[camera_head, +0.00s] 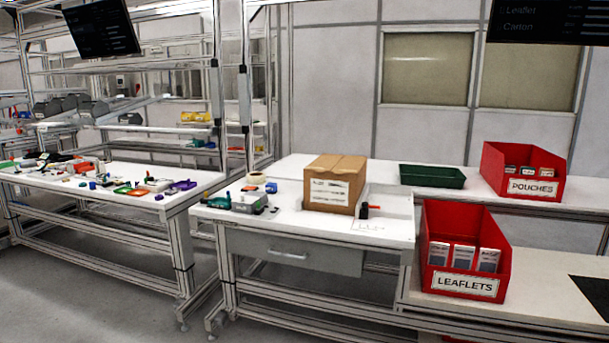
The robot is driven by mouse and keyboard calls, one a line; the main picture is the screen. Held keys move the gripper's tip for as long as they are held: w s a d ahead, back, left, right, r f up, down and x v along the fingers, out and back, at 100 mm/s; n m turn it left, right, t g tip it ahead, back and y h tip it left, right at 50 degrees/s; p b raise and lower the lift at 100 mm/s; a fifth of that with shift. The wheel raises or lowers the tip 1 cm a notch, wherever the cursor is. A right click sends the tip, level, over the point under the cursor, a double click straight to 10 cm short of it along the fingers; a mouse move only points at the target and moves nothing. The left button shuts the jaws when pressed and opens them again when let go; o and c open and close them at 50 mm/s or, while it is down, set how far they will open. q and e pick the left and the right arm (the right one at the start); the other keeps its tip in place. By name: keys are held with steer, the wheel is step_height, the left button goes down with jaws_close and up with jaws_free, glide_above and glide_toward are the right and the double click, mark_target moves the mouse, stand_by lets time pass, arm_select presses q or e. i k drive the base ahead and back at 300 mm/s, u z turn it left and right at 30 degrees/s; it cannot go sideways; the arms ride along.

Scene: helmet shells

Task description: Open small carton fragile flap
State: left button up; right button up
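A brown cardboard carton (353,180) stands upright on the white workbench near the middle of the view. Its top looks closed, with a seam running across it. A white printed label is on its front face; the print is too small to read. No separate small fragile flap can be made out from here. Neither of my grippers is in view.
A red LEAFLETS bin (464,287) stands at the lower right and a red POUCHES bin (533,187) behind it. A green tray (432,176) lies between carton and POUCHES bin. Small items clutter the bench left.

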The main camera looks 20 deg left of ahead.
mark_target(324, 162)
steer(key=u, duration=0.85)
steer(key=i, duration=0.85)
steer(key=u, duration=1)
steer(key=i, duration=1.4)
steer(key=z, duration=1.1)
steer(key=i, duration=0.85)
steer(key=z, duration=0.85)
